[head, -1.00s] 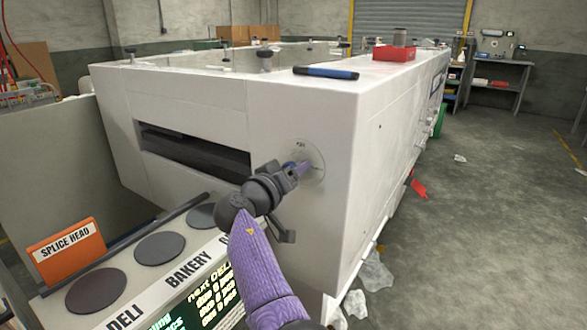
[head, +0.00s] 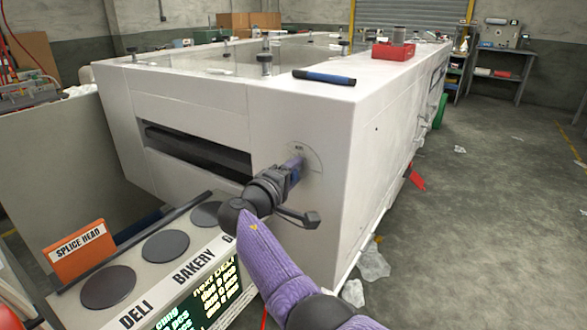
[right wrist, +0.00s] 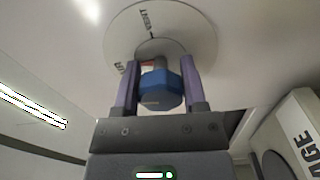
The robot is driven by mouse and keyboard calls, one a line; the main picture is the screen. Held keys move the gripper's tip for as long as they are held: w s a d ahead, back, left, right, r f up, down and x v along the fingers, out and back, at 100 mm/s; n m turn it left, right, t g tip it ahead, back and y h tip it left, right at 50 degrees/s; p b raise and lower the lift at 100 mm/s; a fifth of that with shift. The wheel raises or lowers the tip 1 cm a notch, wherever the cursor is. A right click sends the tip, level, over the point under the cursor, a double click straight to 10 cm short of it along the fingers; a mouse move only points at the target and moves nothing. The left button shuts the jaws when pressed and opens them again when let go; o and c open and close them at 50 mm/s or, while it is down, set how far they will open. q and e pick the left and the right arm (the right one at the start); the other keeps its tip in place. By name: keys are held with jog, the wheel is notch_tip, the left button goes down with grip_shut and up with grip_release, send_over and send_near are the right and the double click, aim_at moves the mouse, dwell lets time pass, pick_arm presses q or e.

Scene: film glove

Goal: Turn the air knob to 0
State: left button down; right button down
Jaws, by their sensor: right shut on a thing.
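The air knob is a blue faceted knob (right wrist: 160,92) on a round pale dial plate (right wrist: 196,38) with dark lettering. The word "VENT" reads near the top of the plate in the right wrist view; other lettering is partly covered. In the head view the dial plate (head: 312,154) is on the front face of the white machine, right of its dark slot. My right gripper (head: 297,163) is shut on the knob, with one purple finger on each side of it in the right wrist view (right wrist: 159,78). The gripper hides most of the knob in the head view. My left gripper is not in view.
The white machine (head: 210,115) fills the middle, with a dark slot (head: 195,150) in front. A blue-black marker-like item (head: 324,76) and a red bin (head: 393,52) lie on top. A labelled panel with round grey pads (head: 108,287) stands at lower left. Floor at right is mostly open.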

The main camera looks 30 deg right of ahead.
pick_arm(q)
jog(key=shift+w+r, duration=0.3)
pick_arm(e)
jog(key=shift+n, duration=0.6)
pick_arm(q)
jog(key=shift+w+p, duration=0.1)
jog(key=shift+p, duration=0.2)
pick_arm(e)
jog(key=shift+n, duration=0.3)
jog(key=shift+c, duration=0.7)
grip_release()
pick_arm(q)
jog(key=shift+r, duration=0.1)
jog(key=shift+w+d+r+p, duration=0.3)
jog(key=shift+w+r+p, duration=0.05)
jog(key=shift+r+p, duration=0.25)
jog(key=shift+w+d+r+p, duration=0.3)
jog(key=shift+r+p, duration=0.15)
jog(key=shift+p, duration=0.15)
pick_arm(e)
jog(key=v, duration=1)
